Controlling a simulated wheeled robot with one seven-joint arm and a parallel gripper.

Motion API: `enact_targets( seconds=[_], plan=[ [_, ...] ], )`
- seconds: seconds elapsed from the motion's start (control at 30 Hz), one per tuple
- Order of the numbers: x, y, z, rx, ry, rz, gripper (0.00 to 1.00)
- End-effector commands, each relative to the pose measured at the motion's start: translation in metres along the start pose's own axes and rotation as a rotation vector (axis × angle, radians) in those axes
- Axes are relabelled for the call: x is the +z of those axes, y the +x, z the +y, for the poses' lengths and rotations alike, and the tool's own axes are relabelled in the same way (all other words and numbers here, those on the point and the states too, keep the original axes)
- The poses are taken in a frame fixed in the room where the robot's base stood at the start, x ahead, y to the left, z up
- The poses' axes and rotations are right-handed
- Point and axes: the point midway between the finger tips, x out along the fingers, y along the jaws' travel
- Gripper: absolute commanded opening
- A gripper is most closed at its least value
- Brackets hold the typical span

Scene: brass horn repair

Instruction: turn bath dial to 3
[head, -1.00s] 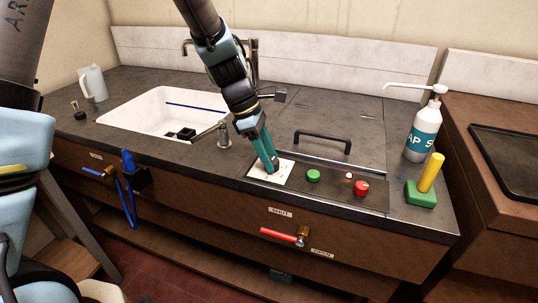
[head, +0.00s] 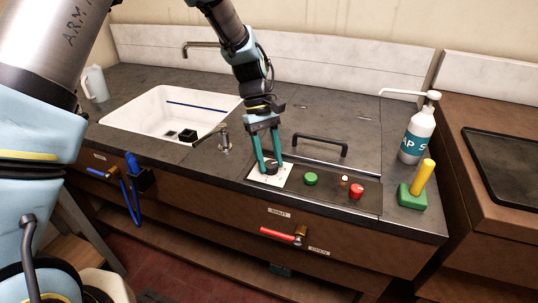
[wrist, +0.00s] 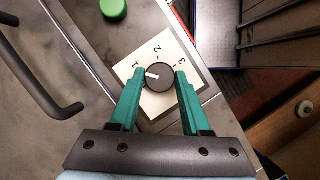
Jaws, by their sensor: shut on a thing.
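The bath dial (wrist: 160,79) is a dark round knob on a white square plate (head: 283,179) with the marks 1, 2 and 3. In the wrist view its white pointer line points towards the 1. The dial also shows in the head view (head: 271,168), near the counter's front edge. My gripper (head: 268,165) reaches down from above with its green fingers on either side of the dial. In the wrist view my gripper (wrist: 160,77) is shut on the dial, and the 1, 2 and 3 are all visible.
Right of the dial are a green button (head: 311,178), a small light (head: 344,180) and a red knob (head: 356,191). A black lid handle (head: 320,142) stands behind. A tap-like post (head: 224,138) and white sink (head: 165,113) are left. A red-handled valve (head: 280,235) is below.

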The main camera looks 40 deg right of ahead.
Motion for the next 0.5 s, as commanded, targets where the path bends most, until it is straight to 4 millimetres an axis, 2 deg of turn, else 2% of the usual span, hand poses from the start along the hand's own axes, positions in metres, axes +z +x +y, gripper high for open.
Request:
enact_targets(
  seconds=[0.5],
  plan=[
    [0.0007,-0.0003,0.0041,-0.188,0.455,0.001,0.0]
  ],
)
